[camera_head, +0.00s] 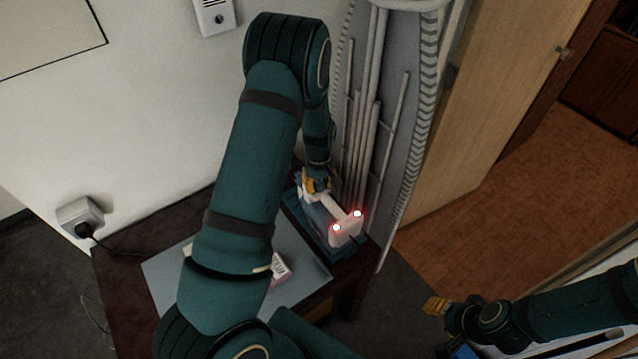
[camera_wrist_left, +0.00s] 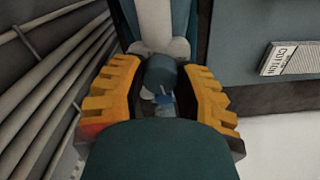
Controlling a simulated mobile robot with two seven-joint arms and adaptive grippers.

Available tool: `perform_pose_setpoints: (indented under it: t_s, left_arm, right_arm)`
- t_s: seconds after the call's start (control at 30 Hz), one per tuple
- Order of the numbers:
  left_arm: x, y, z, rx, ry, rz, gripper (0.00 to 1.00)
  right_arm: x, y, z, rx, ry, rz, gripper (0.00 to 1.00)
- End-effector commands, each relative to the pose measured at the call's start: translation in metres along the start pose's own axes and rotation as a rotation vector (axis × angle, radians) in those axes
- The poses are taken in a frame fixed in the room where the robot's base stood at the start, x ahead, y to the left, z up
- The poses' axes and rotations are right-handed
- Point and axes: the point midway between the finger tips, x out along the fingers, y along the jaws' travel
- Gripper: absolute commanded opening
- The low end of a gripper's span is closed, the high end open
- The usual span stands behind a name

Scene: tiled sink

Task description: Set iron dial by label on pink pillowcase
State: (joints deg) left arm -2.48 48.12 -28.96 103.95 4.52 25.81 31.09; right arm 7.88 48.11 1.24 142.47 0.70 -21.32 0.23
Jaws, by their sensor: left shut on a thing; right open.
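The iron (camera_head: 344,232), with a pale body and handle and two lit red lights, stands on a blue-grey base on the dark table. My left gripper (camera_head: 316,184) is at its far end. In the left wrist view, the orange fingers of this gripper (camera_wrist_left: 160,100) are closed around a blue-teal round dial (camera_wrist_left: 162,74) below the pale handle (camera_wrist_left: 157,22). The dial's markings cannot be read. A white label (camera_wrist_left: 290,58) reads "COTTON"; it also shows in the head view (camera_head: 281,268), partly behind my left arm. My right gripper (camera_head: 436,306) is open and empty, away from the table.
A blue-grey mat (camera_head: 172,275) covers part of the dark table (camera_head: 118,290). An ironing board (camera_head: 410,110) stands upright just behind the iron. A wall socket (camera_head: 80,214) with a plugged-in cord is at left. Open wooden floor (camera_head: 480,220) lies to the right.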

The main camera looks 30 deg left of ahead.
Motion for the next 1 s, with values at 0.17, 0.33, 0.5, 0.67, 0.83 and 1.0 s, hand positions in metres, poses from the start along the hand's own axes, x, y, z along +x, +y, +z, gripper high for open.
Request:
perform_pose_setpoints:
  t_s: [0.17,0.33,0.5,0.67,0.83,1.0]
  left_arm:
    - [0.0,0.0,0.0,-0.001,-0.001,-0.001,0.67]
    - [0.0,0.0,0.0,-0.001,0.0,0.0,0.67]
    - [-0.002,0.0,0.0,-0.001,0.0,0.0,0.67]
    - [-0.018,0.001,-0.001,0.0,0.003,0.002,0.67]
    - [-0.052,0.001,-0.001,0.001,0.004,0.004,0.67]
    - [-0.085,0.001,-0.001,0.0,0.003,0.003,0.67]
  right_arm:
    - [0.0,0.0,0.0,0.0,0.0,0.0,0.47]
    - [0.0,0.0,0.0,0.0,0.0,0.0,0.47]
    - [0.0,0.0,0.0,0.0,0.0,0.0,0.47]
    - [0.0,0.0,0.0,0.0,0.0,0.0,0.47]
    - [0.0,0.0,0.0,0.0,0.0,0.0,0.47]
    - [0.0,0.0,0.0,0.0,0.0,0.0,0.47]
